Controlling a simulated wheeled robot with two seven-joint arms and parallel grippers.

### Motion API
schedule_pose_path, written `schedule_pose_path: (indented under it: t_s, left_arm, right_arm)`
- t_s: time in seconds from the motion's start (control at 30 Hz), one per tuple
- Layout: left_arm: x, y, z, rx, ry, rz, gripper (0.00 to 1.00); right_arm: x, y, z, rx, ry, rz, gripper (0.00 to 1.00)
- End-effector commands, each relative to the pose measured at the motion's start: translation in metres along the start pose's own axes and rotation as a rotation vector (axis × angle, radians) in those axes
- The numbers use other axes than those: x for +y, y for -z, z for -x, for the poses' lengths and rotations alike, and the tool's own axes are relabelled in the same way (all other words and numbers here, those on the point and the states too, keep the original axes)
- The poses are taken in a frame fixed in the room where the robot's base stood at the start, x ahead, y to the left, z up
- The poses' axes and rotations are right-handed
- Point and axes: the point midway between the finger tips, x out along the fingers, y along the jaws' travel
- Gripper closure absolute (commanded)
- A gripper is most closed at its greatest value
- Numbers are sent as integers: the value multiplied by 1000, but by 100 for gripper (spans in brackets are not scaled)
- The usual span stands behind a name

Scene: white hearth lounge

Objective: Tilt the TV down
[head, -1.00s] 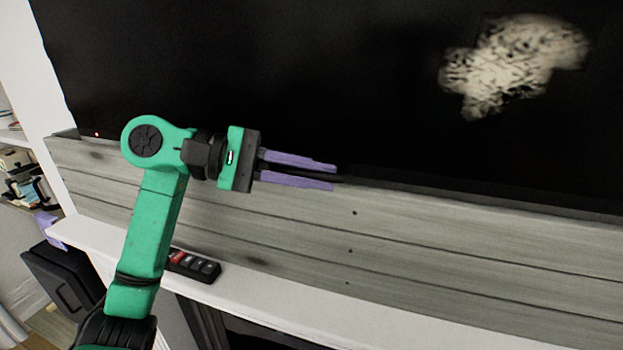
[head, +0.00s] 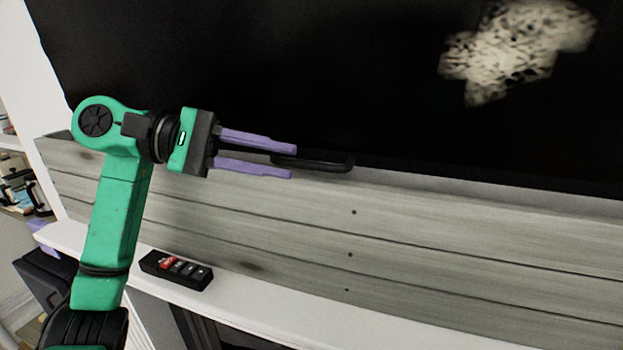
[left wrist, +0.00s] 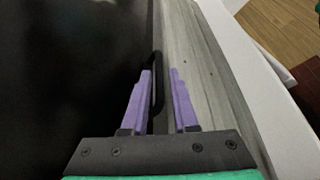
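The TV (head: 250,70) is a large black screen filling the upper part of the head view, with a pale patch at upper right. A black handle (head: 325,163) projects at its lower edge, above the wooden panel. My left gripper (head: 293,162) is open, its two purple fingers apart. In the head view the fingertips overlap the handle's left end. In the left wrist view the handle (left wrist: 158,85) lies between the two fingers, nearer the left one. I cannot tell whether it touches. My right gripper is in neither view.
A grey wooden panel (head: 430,240) runs below the TV, over a white mantel shelf (head: 290,300). Shelves with objects (head: 20,190) stand at the far left.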

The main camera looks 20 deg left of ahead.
Motion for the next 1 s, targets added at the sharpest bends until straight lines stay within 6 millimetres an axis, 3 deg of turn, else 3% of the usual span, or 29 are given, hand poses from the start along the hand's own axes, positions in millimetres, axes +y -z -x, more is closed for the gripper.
schedule_pose_path:
  t_s: [0.03,0.1,0.3,0.43,1.0]
  left_arm:
    - [-4,4,15,6,-3,0,73]
    - [-4,2,36,4,-3,-1,73]
    - [-2,-1,78,0,0,0,73]
    - [-2,-2,85,-2,2,-1,73]
    - [-2,-3,85,-2,2,-1,73]
  right_arm:
    - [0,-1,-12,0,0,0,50]
    - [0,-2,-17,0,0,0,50]
    - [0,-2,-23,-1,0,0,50]
    - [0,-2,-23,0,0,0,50]
    - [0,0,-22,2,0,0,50]
